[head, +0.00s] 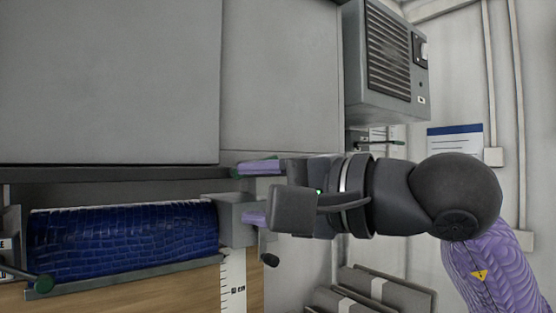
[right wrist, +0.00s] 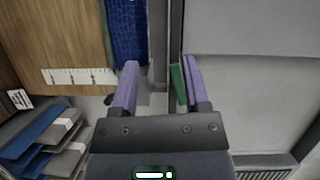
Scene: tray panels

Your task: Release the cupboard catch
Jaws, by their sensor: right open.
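The large grey cupboard panel (head: 110,80) fills the upper left of the head view, with a dark edge strip (head: 110,172) along its lower side. My right gripper (head: 250,193) comes in from the right, its two purple fingers apart beside this edge. My left gripper is not in view.
A blue scaly-textured roll (head: 125,240) and a grey block (head: 238,215) lie close to the lower finger. A vented grey box (head: 385,60) stands upper right. Blue and grey trays (right wrist: 40,135) show in the wrist view.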

